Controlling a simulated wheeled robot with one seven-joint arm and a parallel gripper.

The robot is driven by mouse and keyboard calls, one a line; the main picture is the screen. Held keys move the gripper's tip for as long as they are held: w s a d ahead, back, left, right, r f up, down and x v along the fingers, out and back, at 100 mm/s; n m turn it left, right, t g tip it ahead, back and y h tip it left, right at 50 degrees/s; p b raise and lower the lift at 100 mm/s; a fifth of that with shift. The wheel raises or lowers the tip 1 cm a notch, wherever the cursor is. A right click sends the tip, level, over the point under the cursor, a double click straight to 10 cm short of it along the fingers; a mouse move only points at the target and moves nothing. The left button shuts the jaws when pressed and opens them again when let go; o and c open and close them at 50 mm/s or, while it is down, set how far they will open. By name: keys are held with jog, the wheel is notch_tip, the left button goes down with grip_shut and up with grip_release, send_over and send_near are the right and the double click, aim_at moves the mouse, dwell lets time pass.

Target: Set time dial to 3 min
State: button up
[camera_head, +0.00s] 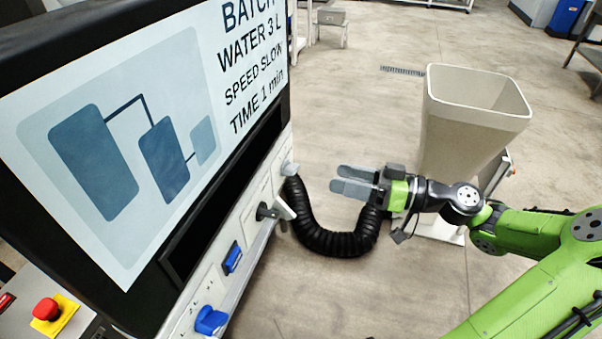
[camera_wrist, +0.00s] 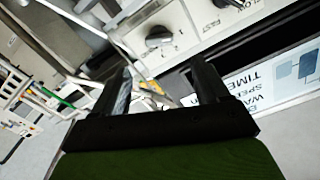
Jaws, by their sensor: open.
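The screen (camera_head: 160,110) reads BATCH, WATER 3 L, SPEED SLOW, TIME 1 min. A grey knob (camera_head: 289,168), apparently the time dial, sits at the far end of the control strip below the screen. In the wrist view a round grey dial (camera_wrist: 160,37) with a raised grip stands beyond the fingertips, with a "1" mark beside it; its other marks are not readable. My gripper (camera_head: 355,180) is open and empty, to the right of the knob and apart from it. In the wrist view the dial lies ahead of my two fingers (camera_wrist: 166,82).
Nearer on the strip are a dark lever (camera_head: 265,211), a blue switch (camera_head: 232,258) and a blue knob (camera_head: 210,320). A red emergency button (camera_head: 46,309) is at lower left. A black hose (camera_head: 335,242) curves below my gripper. A beige hopper (camera_head: 465,125) stands behind my wrist.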

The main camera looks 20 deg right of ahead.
aim_at(297, 168)
jog(key=b+x, duration=0.1)
jog(key=x, duration=0.8)
jog(key=shift+w+a+b, duration=0.2)
jog(key=shift+a+b, duration=0.05)
jog(key=shift+b, duration=0.1)
jog(key=shift+c, duration=0.3)
jog(key=c, duration=1)
